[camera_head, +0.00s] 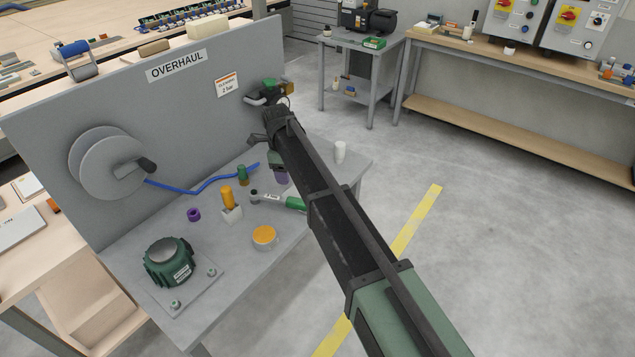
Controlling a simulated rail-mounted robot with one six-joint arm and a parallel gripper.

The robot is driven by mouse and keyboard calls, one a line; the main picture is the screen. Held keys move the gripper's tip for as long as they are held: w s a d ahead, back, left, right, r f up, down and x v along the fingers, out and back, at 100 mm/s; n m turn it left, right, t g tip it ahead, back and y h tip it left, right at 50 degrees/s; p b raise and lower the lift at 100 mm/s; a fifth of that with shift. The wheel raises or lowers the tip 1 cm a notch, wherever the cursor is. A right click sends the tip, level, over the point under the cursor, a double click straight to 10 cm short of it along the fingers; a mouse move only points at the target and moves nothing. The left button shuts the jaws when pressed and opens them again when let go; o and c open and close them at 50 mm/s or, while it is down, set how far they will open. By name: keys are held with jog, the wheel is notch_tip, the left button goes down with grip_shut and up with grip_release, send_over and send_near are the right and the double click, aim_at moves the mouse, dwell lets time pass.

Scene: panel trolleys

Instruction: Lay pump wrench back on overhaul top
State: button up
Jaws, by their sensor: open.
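The overhaul top (205,318) is a grey bench top in front of a grey upright panel labelled OVERHAUL (176,65). My gripper (262,98) is at the far end of my arm, close to the panel's right end, and is open. A green and orange fitting (271,88) shows right at it; the fingers and their contact with it are hard to make out.
A blue hose (205,186) runs from a reel (105,160). The front middle is partly bare.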

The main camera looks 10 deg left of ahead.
jog(key=s+d+n, duration=0.9)
jog(key=s+d, duration=0.3)
jog(key=d, duration=0.6)
jog(key=s+d+n+y, duration=0.1)
jog(key=s+d+n, duration=0.9)
jog(key=d, duration=0.8)
jog(key=s, duration=0.3)
jog(key=shift+d, duration=0.15)
